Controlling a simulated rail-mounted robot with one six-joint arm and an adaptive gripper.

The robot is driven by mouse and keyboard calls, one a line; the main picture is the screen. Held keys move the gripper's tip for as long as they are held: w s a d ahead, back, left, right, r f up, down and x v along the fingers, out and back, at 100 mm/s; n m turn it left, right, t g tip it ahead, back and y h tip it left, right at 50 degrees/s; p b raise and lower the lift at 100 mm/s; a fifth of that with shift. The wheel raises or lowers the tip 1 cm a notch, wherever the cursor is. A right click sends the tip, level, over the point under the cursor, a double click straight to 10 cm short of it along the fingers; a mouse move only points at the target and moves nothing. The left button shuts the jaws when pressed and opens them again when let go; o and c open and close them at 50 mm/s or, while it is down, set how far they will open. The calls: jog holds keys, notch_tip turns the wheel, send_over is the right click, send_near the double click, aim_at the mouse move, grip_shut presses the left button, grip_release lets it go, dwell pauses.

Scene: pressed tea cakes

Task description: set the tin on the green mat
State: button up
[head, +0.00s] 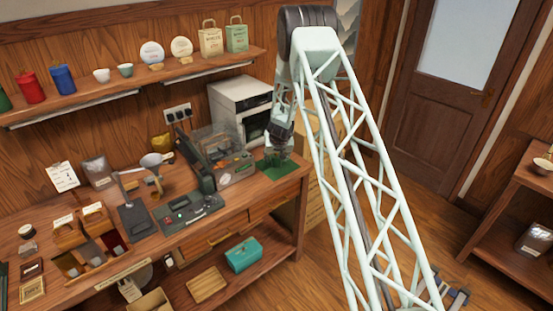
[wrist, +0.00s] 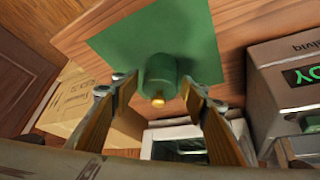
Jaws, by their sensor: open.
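The green tin (wrist: 160,76), with a gold knob on its lid, appears upright on the green mat (wrist: 185,35) in the wrist view, near the mat's lower edge. The mat lies at the right end of the wooden counter and also shows in the head view (head: 272,172). My gripper (wrist: 156,82) is open, with one finger on each side of the tin. Slim gaps seem to show between the fingertips and the tin. In the head view my gripper (head: 279,143) is low over the mat and I cannot make out the tin there.
A white oven-like machine (head: 238,104) stands behind the mat, and a clear-topped device with a green display (head: 225,160) stands to its left. Cardboard boxes (wrist: 90,105) are beyond the counter's end. The counter edge is close to the mat.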

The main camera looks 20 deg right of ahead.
jog(key=v, duration=1.2)
dwell(0.3)
jog(key=shift+r, duration=0.1)
dwell(0.6)
